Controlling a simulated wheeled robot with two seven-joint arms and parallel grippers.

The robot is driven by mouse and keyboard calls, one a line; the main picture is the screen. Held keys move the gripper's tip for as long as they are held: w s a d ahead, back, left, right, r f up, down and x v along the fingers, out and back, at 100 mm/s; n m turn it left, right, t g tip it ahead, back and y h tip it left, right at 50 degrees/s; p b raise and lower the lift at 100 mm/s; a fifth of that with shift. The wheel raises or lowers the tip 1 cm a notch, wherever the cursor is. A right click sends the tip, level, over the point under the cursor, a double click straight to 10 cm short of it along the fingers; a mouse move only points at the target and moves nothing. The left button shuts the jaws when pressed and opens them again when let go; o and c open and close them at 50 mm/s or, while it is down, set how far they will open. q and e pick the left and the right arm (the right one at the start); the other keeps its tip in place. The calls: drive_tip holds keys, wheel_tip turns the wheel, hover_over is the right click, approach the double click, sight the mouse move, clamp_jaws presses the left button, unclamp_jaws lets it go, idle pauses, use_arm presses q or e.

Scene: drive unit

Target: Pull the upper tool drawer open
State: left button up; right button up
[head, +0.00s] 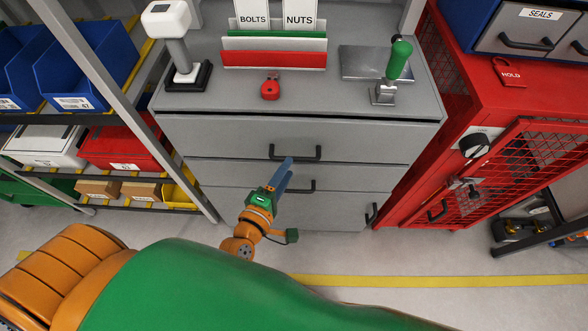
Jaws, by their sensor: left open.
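The grey drawer cabinet (185,104) stands ahead of me. Its upper drawer (220,137) has a dark bar handle (306,156) and looks shut, with a dark line along its top edge. A second drawer (235,173) with its own handle (304,188) lies below it. My left gripper (287,164) is open, its blue fingers pointing up at the left end of the upper handle. They overlap the handle's left end in the picture; I cannot tell whether they touch it. Nothing shows between the fingers. My right gripper is not in view.
On the cabinet top are a white-headed device (168,20), a red tag (270,88), a card rack (274,58) and a green-handled clamp (398,62). A shelf post (125,110) stands left, a red mesh cabinet (480,170) right. The floor in front is clear.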

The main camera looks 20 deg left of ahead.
sight(295, 157)
use_arm(q)
drive_tip(key=x, duration=0.5)
drive_tip(key=shift+w, duration=0.3)
drive_tip(key=shift+f, duration=0.1)
clamp_jaws()
idle(0.9)
